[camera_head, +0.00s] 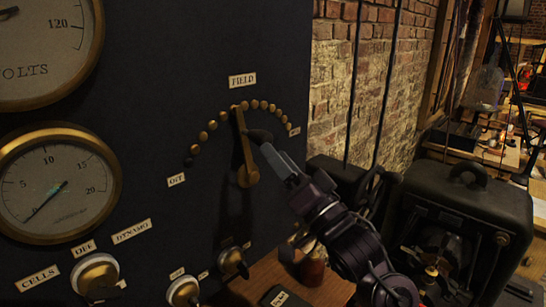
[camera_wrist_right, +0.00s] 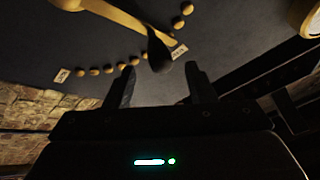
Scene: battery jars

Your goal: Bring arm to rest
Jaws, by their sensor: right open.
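My right gripper (camera_head: 268,147) reaches up to the dark panel from the lower right and is at the black handle of the brass field lever (camera_head: 248,175). The lever points almost straight up into the arc of brass studs. In the right wrist view, the two fingers of my right gripper (camera_wrist_right: 160,84) stand apart. The black handle (camera_wrist_right: 158,54) shows between and just beyond their tips; I cannot tell whether they touch it. My left gripper is not in view.
The panel (camera_head: 200,60) carries two round gauges (camera_head: 55,185) at the left and several knobs (camera_head: 96,274) below. A wooden bench (camera_head: 270,272) with a small jar (camera_head: 312,267) lies under the panel. A black lantern-like case (camera_head: 470,200) stands at the right, before a brick wall (camera_head: 370,90).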

